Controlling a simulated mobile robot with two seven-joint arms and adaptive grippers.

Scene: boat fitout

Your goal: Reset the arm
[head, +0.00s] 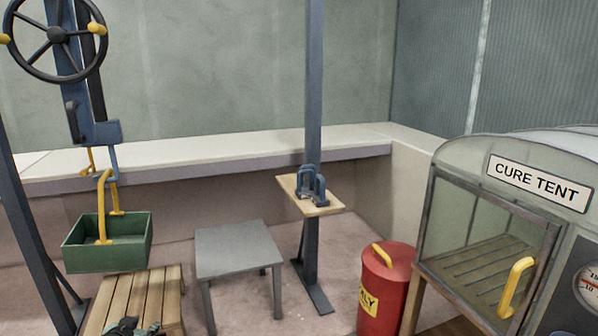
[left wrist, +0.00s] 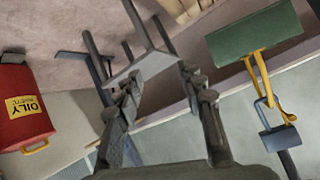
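My left gripper (head: 132,327) shows at the bottom edge of the head view, in front of the slatted wooden stand (head: 150,292). Only its dark tip parts show there. In the left wrist view the two fingers of my left gripper (left wrist: 160,84) stand apart with nothing between them. The grey stool (left wrist: 150,66) lies beyond them in that view, clear of the fingers. My right gripper is in neither view.
A green bin (head: 107,245) hangs by yellow handles above the slatted stand. The grey stool (head: 238,248) stands in the middle. A small wooden shelf (head: 318,208) on a post holds blue clamps. A red can (head: 385,285) and the cure tent (head: 490,235) are at right.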

